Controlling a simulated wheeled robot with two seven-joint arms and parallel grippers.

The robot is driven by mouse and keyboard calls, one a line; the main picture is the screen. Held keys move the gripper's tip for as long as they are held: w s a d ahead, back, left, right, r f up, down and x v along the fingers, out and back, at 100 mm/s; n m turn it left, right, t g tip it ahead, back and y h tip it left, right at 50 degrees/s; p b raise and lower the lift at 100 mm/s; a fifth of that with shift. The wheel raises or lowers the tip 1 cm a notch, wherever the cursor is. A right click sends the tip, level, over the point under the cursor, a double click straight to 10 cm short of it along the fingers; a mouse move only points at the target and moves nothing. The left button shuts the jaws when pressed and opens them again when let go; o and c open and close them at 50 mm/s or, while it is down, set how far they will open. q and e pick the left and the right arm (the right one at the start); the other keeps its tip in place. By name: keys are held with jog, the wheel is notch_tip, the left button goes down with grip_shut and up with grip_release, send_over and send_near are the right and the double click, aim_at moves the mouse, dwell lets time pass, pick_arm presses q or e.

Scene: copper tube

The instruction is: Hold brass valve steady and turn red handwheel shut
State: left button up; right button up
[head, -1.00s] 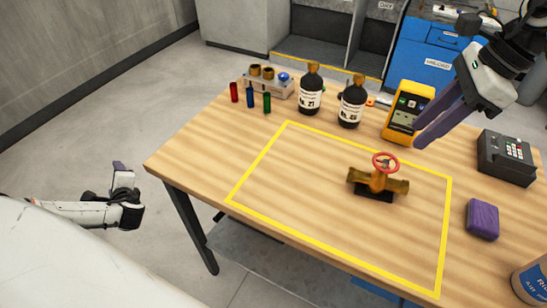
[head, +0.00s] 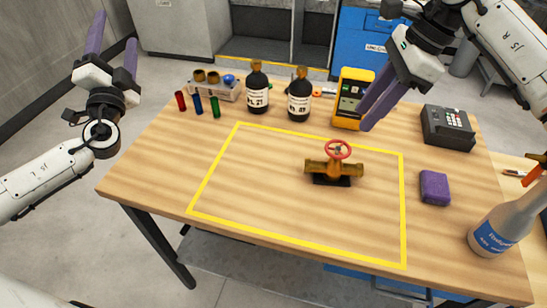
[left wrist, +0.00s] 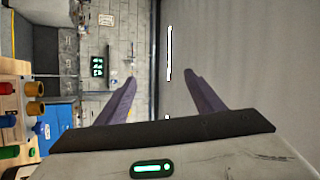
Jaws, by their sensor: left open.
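The brass valve (head: 318,168) lies within the yellow rectangle on the table, on a small dark base (head: 331,181). Its red handwheel (head: 337,149) sits on top. My left gripper (head: 113,38) is raised off the table's left side, fingers pointing up, open and empty. It is far from the valve; in the left wrist view its spread purple fingers (left wrist: 160,82) have nothing between them. My right gripper (head: 364,118) hangs above and behind the valve to the right, fingers pointing down-left, clear of the handwheel. Its finger gap is unclear from this angle.
Two dark bottles (head: 299,100), a yellow meter (head: 350,100) and a rack (head: 215,88) with several tubes nearby stand at the back. A keypad device (head: 447,128), purple block (head: 434,187) and spray bottle (head: 497,228) are right. The table (head: 250,190) around the valve is clear.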

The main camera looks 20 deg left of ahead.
pick_arm(q)
jog(key=s+d+r+m+t+h, duration=0.1)
jog(key=d+r+t+h, duration=0.2)
jog(key=r, duration=0.4)
jog(key=s+d+r+t+h, duration=0.1)
jog(key=s+d+r+t, duration=0.1)
jog(key=d+r, duration=0.4)
jog(key=n+g+h, duration=0.8)
jog(key=g, duration=0.2)
send_over(333, 158)
jog(key=w+a, duration=0.2)
jog(key=a, duration=0.3)
notch_tip(333, 158, down, 24)
jog(key=s+d+f+g, duration=0.1)
jog(key=f, duration=0.1)
jog(key=s+d+f+g, duration=0.1)
jog(key=s+d+f, duration=0.1)
jog(key=f, duration=0.1)
jog(key=s+d+f, duration=0.1)
jog(key=f, duration=0.2)
jog(key=shift+s+d+g, duration=0.15)
jog(key=shift+s+g, duration=0.1)
jog(key=shift+g, duration=0.15)
jog(key=x, duration=1)
jog(key=shift+d+f, duration=0.1)
jog(key=shift+f, duration=0.25)
jog(key=shift+c, duration=0.5)
